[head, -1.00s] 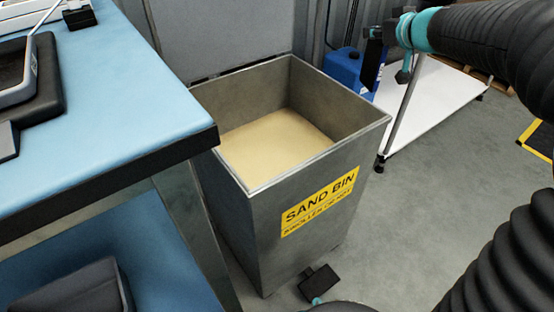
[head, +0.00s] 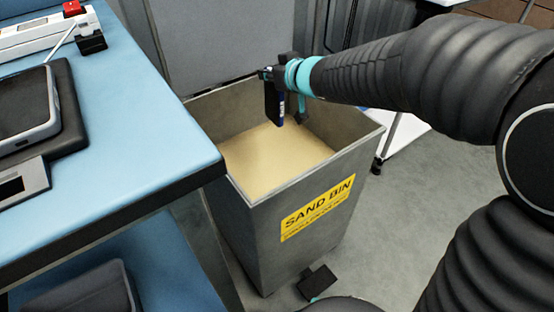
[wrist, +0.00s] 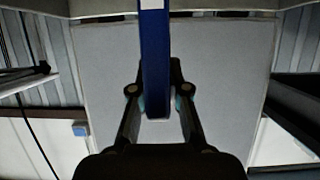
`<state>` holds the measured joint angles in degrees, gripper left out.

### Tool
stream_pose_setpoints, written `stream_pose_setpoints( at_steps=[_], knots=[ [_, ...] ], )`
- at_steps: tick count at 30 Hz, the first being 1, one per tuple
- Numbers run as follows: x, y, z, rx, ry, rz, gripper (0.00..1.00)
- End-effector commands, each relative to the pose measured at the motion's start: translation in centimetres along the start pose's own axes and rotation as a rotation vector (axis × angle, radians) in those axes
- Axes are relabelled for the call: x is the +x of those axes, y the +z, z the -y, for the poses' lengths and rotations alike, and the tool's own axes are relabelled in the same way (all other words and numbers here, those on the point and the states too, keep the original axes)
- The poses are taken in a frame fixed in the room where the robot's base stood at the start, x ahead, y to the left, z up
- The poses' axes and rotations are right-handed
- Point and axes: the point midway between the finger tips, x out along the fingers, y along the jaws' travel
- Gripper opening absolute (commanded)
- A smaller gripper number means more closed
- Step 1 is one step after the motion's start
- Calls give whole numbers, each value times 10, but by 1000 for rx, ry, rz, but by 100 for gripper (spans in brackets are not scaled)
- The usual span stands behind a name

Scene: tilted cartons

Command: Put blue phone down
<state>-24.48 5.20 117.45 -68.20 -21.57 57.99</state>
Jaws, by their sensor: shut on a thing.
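The blue phone (wrist: 155,65) is seen edge-on in the wrist view, between the two fingers of my gripper (wrist: 159,104). My gripper is shut on it. In the head view my gripper (head: 270,77) is over the open sand bin, and the phone's narrow blue edge (head: 281,110) shows below it against the sand. The phone hangs upright and appears clear of the sand. Its broad faces are hard to make out.
The grey metal sand bin (head: 255,215) holds pale sand (head: 270,160) and has a raised lid behind. A blue-topped bench (head: 140,140) stands at left, carrying a dark tray-like device (head: 25,110) and a white-and-red item (head: 40,30). Grey floor lies at right.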

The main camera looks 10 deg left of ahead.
Motion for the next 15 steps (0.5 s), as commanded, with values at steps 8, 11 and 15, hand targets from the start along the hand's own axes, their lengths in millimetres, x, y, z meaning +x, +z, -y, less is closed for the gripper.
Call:
stream_pose_setpoints(
  at_steps=[8,11,15],
  knots=[
    [8,19,42,-11,-29,-1,0],
    [11,26,47,-13,-31,-1,0],
    [20,51,48,-13,-32,1,0]
  ],
)
